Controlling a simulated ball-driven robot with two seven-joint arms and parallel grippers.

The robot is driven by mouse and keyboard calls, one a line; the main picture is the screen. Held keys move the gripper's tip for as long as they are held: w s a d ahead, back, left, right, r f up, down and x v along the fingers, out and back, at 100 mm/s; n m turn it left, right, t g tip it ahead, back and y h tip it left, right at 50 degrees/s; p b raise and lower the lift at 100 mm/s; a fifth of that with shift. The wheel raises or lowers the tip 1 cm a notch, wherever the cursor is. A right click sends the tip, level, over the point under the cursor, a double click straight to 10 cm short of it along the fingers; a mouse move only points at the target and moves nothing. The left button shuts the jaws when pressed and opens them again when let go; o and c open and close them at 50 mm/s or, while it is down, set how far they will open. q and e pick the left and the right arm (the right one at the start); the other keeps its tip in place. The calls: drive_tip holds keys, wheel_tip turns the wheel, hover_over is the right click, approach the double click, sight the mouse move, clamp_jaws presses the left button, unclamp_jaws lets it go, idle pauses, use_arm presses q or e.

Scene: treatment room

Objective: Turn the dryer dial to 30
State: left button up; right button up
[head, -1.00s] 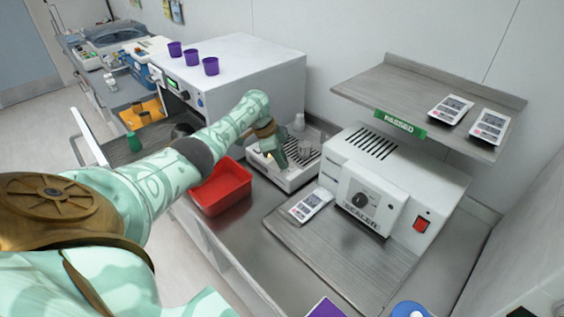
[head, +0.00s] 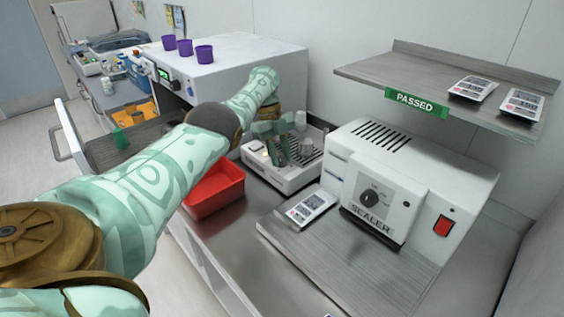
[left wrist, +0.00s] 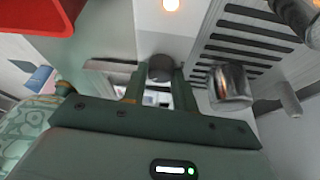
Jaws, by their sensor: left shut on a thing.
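The low white unit with a dark slotted top, which I take as the dryer (head: 273,181), stands in the middle of the counter. Its slots and a lit round lamp also show in the left wrist view. My left gripper (head: 282,152) is over this unit, pointing down. In the left wrist view, its two fingers (left wrist: 155,88) are shut on a dark round knob, the dial (left wrist: 161,66). The dial's scale and pointer cannot be read, and in the head view the gripper hides the dial. My right gripper is not in view.
A clear glass or metal cup (left wrist: 231,86) stands close beside the left fingers. A white sealer (head: 410,180) stands to the right under a shelf (head: 440,70). A white box (head: 240,60) with purple cups is behind.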

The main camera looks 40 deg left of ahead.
use_arm(q)
drive_tip(key=shift+f+m+g+b, duration=0.15)
drive_tip(key=shift+m+g+b, duration=0.25)
drive_tip(key=shift+m+b, duration=0.45)
drive_tip(key=o, duration=1)
drive_tip(key=shift+w, duration=0.1)
drive_tip(key=shift+r, duration=0.2)
